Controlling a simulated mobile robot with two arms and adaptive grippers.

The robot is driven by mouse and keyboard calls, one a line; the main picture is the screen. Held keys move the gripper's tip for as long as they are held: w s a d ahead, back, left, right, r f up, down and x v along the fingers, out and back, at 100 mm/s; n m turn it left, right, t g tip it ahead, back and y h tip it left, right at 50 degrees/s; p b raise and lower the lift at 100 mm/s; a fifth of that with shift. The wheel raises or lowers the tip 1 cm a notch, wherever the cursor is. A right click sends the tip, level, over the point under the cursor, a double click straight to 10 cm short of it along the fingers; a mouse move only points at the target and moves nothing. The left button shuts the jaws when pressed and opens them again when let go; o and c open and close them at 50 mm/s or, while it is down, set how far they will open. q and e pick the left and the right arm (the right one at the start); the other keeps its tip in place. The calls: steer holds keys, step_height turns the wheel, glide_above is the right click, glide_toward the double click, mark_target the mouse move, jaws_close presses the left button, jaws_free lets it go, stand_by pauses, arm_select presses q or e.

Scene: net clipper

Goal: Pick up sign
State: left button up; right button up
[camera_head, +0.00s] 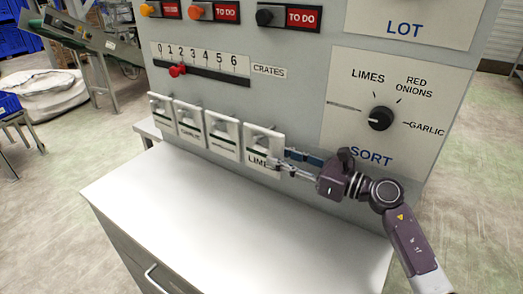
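Several white signs with square cut-outs hang in a row on the grey panel's front, above the white counter. The rightmost sign (259,138) carries dark lettering that starts "LIME"; its lower right is partly covered by my gripper. To its left hang a second sign (222,133), a third sign (189,123) and another sign (161,112). My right gripper (281,160) reaches in from the right, its fingertips at the lower right edge of the limes sign. Whether the fingers are shut on that edge or only beside it cannot be told. My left gripper is not in view.
A white counter (240,225) below the signs is bare. The panel has a crates slider with a red knob (177,70), a black sort dial (381,118) and coloured buttons at the top. A conveyor (85,38) and blue crates (10,104) stand at left.

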mark_target(264, 172)
steer(key=p+x, duration=0.1)
steer(key=x, duration=0.4)
steer(key=shift+w+a, duration=0.1)
steer(key=shift+a, duration=0.05)
steer(key=shift+c, duration=0.4)
jaws_close()
